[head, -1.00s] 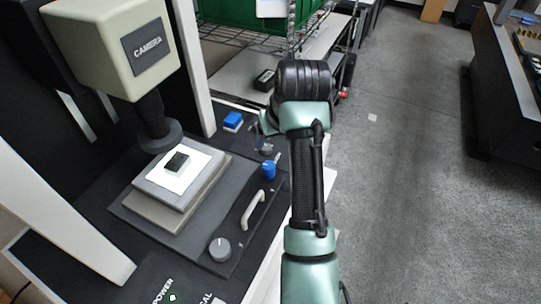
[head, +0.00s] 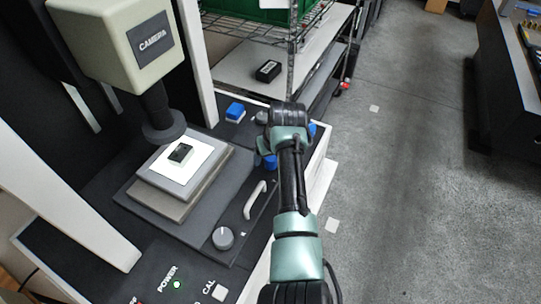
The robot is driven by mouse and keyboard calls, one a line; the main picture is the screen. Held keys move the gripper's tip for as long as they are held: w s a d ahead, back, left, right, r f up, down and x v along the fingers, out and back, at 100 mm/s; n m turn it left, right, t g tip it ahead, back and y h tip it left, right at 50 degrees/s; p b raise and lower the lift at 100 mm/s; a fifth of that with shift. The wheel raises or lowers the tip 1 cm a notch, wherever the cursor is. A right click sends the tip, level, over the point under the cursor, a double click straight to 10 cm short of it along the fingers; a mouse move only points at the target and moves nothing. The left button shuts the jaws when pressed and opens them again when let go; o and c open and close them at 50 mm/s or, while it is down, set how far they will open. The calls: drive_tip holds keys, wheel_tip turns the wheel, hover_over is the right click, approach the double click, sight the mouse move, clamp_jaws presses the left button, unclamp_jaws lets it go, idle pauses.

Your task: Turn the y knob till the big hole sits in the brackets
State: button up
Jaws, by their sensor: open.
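My gripper (head: 264,147) is at the end of my teal and black arm, over the right side of the machine's dark base. It is open, and its fingers are mostly hidden by my wrist. A blue knob (head: 270,163) shows just below it; I cannot tell whether they touch. A grey dial (head: 222,238) with a pointer mark sits at the front of the base. I cannot read which knob is y. A small dark block (head: 180,153) lies on the white plate (head: 202,158) of the stage, below the camera head (head: 105,50). No hole or brackets can be made out.
A pale handle (head: 255,200) stands between the dial and the blue knob. A wire rack (head: 240,28) stands behind. Open floor lies to the right, with a dark bench (head: 505,110) beyond.

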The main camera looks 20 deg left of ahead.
drive_tip(key=shift+w+f, duration=0.1)
drive_tip(key=shift+f, duration=0.1)
clamp_jaws()
idle(0.3)
drive_tip(key=shift+a+r+m+h+p, duration=0.15)
drive_tip(key=shift+m+h+p, duration=0.25)
drive_tip(key=shift+m+p, duration=0.4)
drive_tip(key=shift+m+t+h, duration=0.4)
drive_tip(key=shift+m+h, duration=0.1)
drive_tip(key=shift+m, duration=1)
